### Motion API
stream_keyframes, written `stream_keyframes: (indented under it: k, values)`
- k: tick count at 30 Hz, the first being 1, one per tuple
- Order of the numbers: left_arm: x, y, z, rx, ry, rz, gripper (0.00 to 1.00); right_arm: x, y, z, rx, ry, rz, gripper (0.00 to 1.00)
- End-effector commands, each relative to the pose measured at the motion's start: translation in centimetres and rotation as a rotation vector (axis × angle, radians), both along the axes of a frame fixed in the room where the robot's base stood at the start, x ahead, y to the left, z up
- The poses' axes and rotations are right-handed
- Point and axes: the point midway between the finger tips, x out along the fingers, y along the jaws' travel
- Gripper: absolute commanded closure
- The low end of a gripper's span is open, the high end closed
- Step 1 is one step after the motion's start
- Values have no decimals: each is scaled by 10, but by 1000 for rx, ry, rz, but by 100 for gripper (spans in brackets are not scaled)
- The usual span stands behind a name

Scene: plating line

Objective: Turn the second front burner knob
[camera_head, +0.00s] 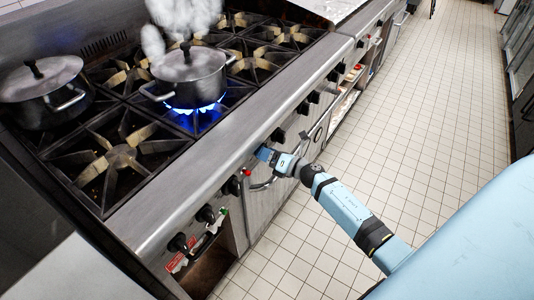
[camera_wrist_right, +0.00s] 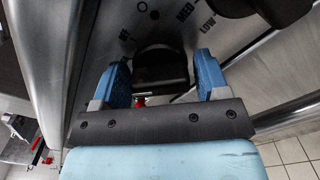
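My right gripper (camera_head: 262,153) is at the stove's front panel, among a row of black knobs. In the right wrist view, the blue fingers of the right gripper (camera_wrist_right: 163,78) stand apart on either side of a black knob (camera_wrist_right: 160,72). A gap shows on the knob's right side; contact on its left side is unclear. Dial markings including MED and LOW show above it. In the head view my gripper hides this knob. Other knobs include a near one (camera_head: 232,185) and a farther one (camera_head: 278,135). My left gripper is not in view.
A steaming pot (camera_head: 192,78) stands over a lit blue burner flame (camera_head: 197,108). Another lidded pot (camera_head: 45,92) stands on the left. A curved handle (camera_head: 262,186) lies below the panel. The tiled floor (camera_head: 440,100) to the right is clear.

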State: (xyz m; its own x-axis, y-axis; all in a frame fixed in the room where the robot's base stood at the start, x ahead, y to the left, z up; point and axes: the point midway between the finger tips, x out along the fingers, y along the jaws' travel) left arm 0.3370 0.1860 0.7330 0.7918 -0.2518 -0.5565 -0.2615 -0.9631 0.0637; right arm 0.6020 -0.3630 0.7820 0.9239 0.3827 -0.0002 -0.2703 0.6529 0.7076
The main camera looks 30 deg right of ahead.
Motion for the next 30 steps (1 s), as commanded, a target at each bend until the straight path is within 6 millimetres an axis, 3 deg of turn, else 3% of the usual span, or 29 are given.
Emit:
stream_keyframes:
  k: [1, 4, 5, 17, 30]
  values:
    - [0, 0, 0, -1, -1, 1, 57, 0, 0, 0, 0, 0, 0, 43]
    - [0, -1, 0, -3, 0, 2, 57, 0, 0, 0, 0, 0, 0, 66]
    - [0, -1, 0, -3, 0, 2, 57, 0, 0, 0, 0, 0, 0, 68]
    - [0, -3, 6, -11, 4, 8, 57, 0, 0, 2, 70, 30, 1, 68]
    - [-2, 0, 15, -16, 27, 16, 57, 0, -1, 3, 391, 163, -1, 68]
